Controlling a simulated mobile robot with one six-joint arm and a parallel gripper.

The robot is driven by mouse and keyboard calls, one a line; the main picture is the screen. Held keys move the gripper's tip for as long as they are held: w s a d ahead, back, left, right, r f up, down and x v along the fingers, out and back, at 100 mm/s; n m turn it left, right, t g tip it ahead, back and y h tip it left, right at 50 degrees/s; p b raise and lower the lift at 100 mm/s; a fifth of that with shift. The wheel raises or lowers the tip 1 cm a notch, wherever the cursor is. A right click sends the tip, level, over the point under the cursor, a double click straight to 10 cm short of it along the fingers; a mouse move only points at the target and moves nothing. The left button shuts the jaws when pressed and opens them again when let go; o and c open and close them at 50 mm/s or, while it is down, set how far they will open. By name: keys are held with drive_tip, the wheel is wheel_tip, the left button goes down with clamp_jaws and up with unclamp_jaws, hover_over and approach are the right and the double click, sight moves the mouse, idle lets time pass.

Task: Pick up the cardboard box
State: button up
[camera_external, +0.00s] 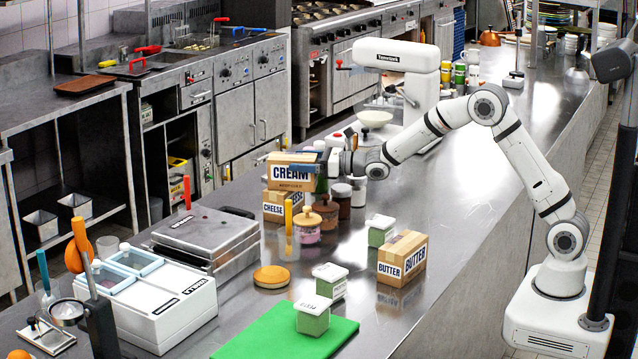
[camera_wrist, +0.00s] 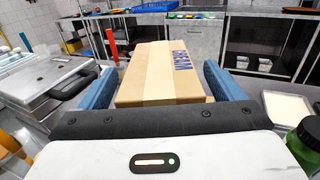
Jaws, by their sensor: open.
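A cardboard box marked CREAM (camera_external: 291,174) rests on top of a cardboard box marked CHEESE (camera_external: 277,208) on the steel counter. A third cardboard box marked BUTTER (camera_external: 402,261) stands alone to the right, nearer the camera. My gripper (camera_external: 306,158) is at the CREAM box. In the wrist view, the CREAM box (camera_wrist: 160,75) lies between the blue fingers of my gripper (camera_wrist: 160,88), with one finger on each side. The gripper is open; whether either finger touches the box I cannot tell. The lower box is mostly hidden in the wrist view.
Jars (camera_external: 307,224) stand close beside the stacked boxes. A panini press (camera_external: 206,236) and a white container unit (camera_external: 160,301) are at the left. A stand mixer (camera_external: 401,58) is behind. Lidded tubs (camera_external: 330,279) and a green board (camera_external: 287,340) lie in front. Bare counter extends right.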

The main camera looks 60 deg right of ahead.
sight(289, 155)
drive_tip(key=shift+w+a, duration=0.2)
drive_tip(key=shift+w, duration=0.4)
drive_tip(key=shift+c, duration=0.4)
drive_tip(key=shift+r, duration=0.1)
drive_tip(key=c, duration=1.5)
wheel_tip(289, 155, up, 9)
drive_tip(key=shift+f+b, duration=0.1)
drive_tip(key=shift+b, duration=0.5)
drive_tip(key=shift+w+r+b, duration=0.15)
drive_tip(key=shift+r+b, duration=0.1)
drive_tip(key=shift+b, duration=0.2)
drive_tip(key=w+b, duration=0.1)
drive_tip(key=b, duration=0.1)
drive_tip(key=shift+w+a+b, duration=0.1)
drive_tip(key=shift+w+b, duration=0.05)
drive_tip(key=shift+b, duration=0.2)
drive_tip(key=shift+w+r+b, duration=0.2)
drive_tip(key=shift+w+b, duration=0.45)
drive_tip(key=shift+b, duration=0.5)
wheel_tip(289, 155, down, 9)
drive_tip(key=shift+f+b, duration=0.2)
drive_tip(key=shift+b, duration=0.4)
